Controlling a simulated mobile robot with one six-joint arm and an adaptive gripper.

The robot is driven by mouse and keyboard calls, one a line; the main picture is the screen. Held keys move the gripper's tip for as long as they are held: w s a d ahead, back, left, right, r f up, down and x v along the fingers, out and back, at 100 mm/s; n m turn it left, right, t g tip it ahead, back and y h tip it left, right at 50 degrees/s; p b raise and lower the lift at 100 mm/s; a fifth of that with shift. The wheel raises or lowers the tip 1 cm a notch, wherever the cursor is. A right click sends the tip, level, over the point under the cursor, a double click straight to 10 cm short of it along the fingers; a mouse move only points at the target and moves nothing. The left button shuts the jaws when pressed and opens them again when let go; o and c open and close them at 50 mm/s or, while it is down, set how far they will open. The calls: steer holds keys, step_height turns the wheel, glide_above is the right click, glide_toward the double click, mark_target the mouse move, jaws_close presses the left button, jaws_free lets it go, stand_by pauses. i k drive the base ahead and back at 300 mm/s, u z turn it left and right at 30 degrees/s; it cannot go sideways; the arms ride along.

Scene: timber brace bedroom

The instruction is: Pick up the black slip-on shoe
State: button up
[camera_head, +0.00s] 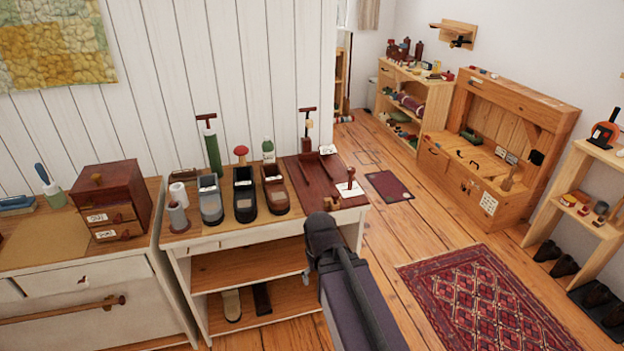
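A black slip-on shoe (244,196) stands upright on the top of the white-fronted wooden bench (222,240). It sits between a grey shoe (210,200) on its left and a brown shoe (274,188) on its right, with narrow gaps. The open top and dark inside of the black shoe show. A dark part of my arm (352,290) rises at the lower middle, in front of the bench's right end. No fingertips of my gripper show, and nothing is seen touching the shoe.
Behind the shoes stand a green pump-like tool (211,150), a red-capped item (241,153) and a green bottle (268,151). A dark red drawer box (110,200) stands left. Other dark shoes (565,265) lie at the right rack. A patterned rug (485,300) covers open floor.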

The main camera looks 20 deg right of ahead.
mark_target(244, 185)
steer(key=z, duration=0.15)
steer(key=i, duration=0.25)
steer(key=u, duration=1.65)
steer(key=i, duration=0.7)
steer(key=z, duration=0.2)
